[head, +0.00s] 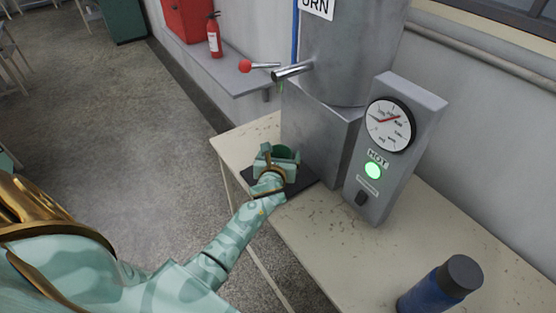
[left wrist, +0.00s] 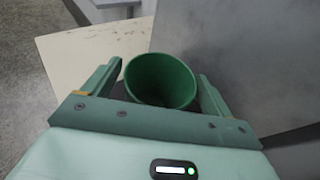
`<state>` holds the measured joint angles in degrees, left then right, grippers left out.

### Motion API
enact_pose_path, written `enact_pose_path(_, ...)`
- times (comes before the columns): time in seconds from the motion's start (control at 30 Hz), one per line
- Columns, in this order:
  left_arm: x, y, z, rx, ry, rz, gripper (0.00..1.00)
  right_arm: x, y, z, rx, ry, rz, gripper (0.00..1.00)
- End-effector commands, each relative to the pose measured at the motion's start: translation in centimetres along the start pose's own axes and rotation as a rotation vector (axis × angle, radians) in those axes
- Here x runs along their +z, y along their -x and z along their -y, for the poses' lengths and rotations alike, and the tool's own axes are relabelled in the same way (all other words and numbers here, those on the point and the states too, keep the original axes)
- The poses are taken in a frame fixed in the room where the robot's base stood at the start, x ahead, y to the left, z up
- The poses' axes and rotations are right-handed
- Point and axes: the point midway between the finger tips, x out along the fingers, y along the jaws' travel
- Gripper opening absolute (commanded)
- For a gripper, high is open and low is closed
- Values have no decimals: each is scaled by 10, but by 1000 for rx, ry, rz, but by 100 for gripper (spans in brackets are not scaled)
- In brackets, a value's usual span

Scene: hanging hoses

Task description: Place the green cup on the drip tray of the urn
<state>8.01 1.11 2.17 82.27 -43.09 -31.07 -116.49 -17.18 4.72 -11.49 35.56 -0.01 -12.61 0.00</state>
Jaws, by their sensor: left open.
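The green cup (left wrist: 160,82) stands upright between the spread fingers of my left gripper (left wrist: 157,85) in the left wrist view. In the head view the cup (head: 283,152) shows just past my left gripper (head: 277,157), which hides most of it. My left gripper is open around the cup. The dark drip tray (head: 303,182) lies on the table at the foot of the grey metal urn (head: 345,50). The cup appears to be over or on the tray, below the urn's spout (head: 293,71). My right gripper is not in view.
A control box with a gauge (head: 389,124) and a green lamp stands right of the urn. A blue bottle (head: 428,289) stands at the table's near right. A fire extinguisher (head: 214,36) stands behind on a shelf. The table (head: 315,228) has bare room in front of the control box.

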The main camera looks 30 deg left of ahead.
Motion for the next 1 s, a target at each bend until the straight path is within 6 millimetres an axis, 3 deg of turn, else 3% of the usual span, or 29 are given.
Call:
enact_pose_path(0.5,1,104,0,-1,1,-1,85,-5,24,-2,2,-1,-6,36)
enact_pose_path(0.7,1,120,0,0,0,0,85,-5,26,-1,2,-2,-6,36)
enact_pose_path(1.0,1,120,0,0,0,1,85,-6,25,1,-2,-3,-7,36)
